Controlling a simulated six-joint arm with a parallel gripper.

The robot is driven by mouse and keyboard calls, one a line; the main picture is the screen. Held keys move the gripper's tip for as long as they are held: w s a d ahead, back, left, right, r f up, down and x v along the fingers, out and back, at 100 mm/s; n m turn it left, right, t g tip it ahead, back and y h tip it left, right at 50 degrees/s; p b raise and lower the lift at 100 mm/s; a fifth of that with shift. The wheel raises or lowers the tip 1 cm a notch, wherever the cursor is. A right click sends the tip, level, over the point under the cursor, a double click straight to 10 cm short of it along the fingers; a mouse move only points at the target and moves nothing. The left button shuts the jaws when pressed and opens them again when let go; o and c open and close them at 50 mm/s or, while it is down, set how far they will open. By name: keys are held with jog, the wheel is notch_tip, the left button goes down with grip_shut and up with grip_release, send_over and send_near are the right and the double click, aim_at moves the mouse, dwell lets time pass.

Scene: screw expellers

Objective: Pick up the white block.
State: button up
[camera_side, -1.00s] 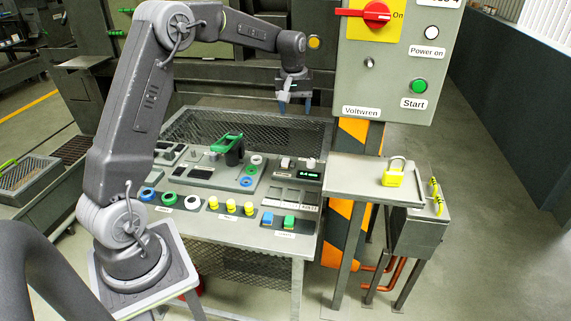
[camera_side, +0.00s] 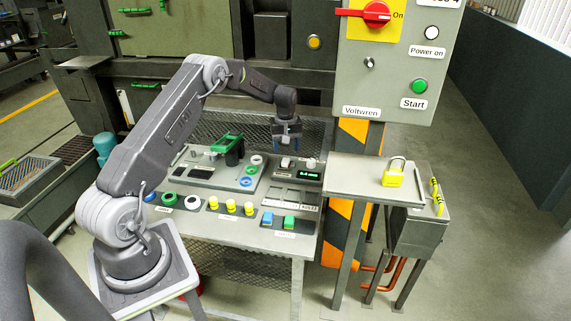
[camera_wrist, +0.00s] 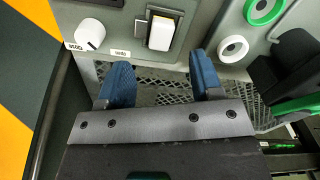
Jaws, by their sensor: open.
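The white block (camera_wrist: 161,33) stands in a dark holder on the panel, ahead of my fingertips at the top middle of the wrist view. It is small in the side view (camera_side: 285,162), at the back right of the panel. My gripper (camera_wrist: 162,75) is open and empty, with its two blue fingers apart. In the side view my gripper (camera_side: 288,142) points down, just above and behind the block. The fingers do not appear to touch the block.
A white round knob (camera_wrist: 90,33) is left of the block in the wrist view. A white ring (camera_wrist: 233,49), a green ring (camera_wrist: 263,10) and a black and green object (camera_wrist: 290,70) are to the right. A yellow padlock (camera_side: 393,175) is on the side shelf (camera_side: 350,178).

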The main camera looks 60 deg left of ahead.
aim_at(285, 160)
jog(key=shift+s+f, duration=0.1)
jog(key=shift+f, duration=2.65)
jog(key=shift+c, duration=0.2)
jog(key=c, duration=1)
jog(key=shift+r, duration=0.1)
jog(key=shift+r, duration=0.1)
